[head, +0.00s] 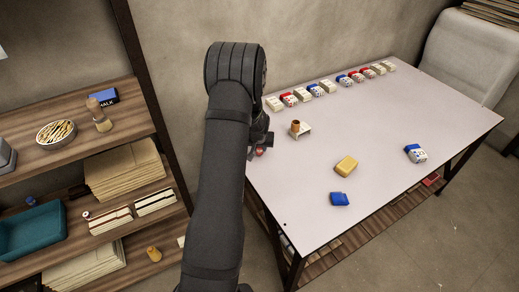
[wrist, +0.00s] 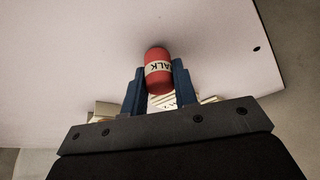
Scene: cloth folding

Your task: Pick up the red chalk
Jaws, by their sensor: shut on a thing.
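The red chalk (wrist: 157,57) is a short red cylinder with a cream label reading "ALK". In the wrist view my gripper (wrist: 159,80) has its two blue fingers closed on either side of it. The chalk's rounded end sticks out past the fingertips. In the head view the red chalk (head: 259,152) shows as a small red spot at my gripper (head: 258,150), by the left edge of the white table (head: 330,195). My arm hides most of the gripper there. I cannot tell how high the chalk is above the table.
A row of several small boxes (head: 317,90) lines the table's back edge. A brown pot on a small stand (head: 301,130), a yellow block (head: 346,166), a blue item (head: 339,199) and a blue-and-white box (head: 415,153) stand on the table. A wooden shelf (head: 60,110) is at left.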

